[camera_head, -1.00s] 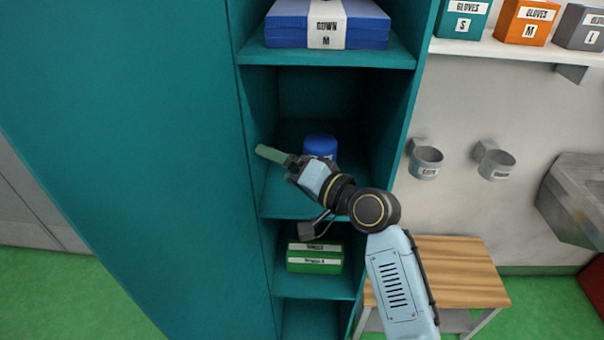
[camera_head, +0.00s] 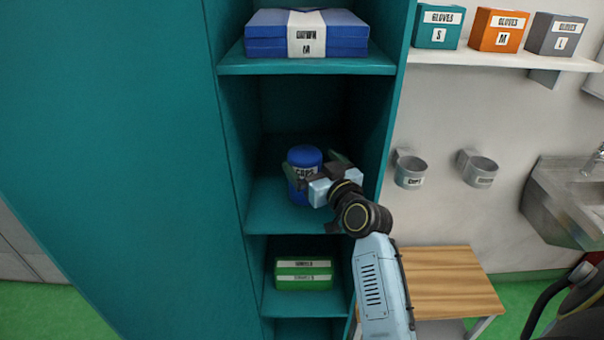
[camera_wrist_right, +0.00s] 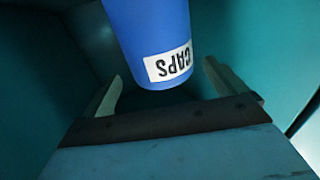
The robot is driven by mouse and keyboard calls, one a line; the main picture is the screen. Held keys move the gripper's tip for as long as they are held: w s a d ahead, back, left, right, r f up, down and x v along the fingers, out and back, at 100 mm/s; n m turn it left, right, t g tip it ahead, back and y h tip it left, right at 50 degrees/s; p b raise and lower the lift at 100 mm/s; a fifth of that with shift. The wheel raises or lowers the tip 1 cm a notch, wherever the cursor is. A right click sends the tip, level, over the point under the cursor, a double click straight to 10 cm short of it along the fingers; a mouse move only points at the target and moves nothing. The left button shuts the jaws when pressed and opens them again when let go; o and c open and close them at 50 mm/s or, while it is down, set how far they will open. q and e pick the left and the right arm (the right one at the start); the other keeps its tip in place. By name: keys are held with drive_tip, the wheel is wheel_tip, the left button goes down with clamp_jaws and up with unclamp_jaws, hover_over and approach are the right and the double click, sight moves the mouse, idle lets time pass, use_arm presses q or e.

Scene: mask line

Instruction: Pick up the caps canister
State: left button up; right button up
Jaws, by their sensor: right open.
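The caps canister (camera_head: 304,158) is a blue cylinder with a white CAPS label. It stands upright on the middle shelf (camera_head: 275,215) of the teal cabinet. My right gripper (camera_head: 311,167) is at the canister, with its fingers spread to either side and its body partly covering the canister's lower right. In the right wrist view, the canister (camera_wrist_right: 150,35) shows upside down between and beyond the two green fingertips of the open gripper (camera_wrist_right: 162,85). Gaps show on both sides, and no grip on it is visible. My left gripper is not in view.
Blue gown packs (camera_head: 265,45) lie on the shelf above, and green boxes (camera_head: 303,273) on the shelf below. The cabinet's side walls flank the middle shelf closely. Grey wall cups (camera_head: 410,172), a wooden table (camera_head: 450,285) and a sink (camera_head: 560,205) are at right.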

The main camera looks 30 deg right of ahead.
sight(305, 156)
drive_tip(key=shift+w, duration=1.95)
drive_tip(key=c, duration=1.4)
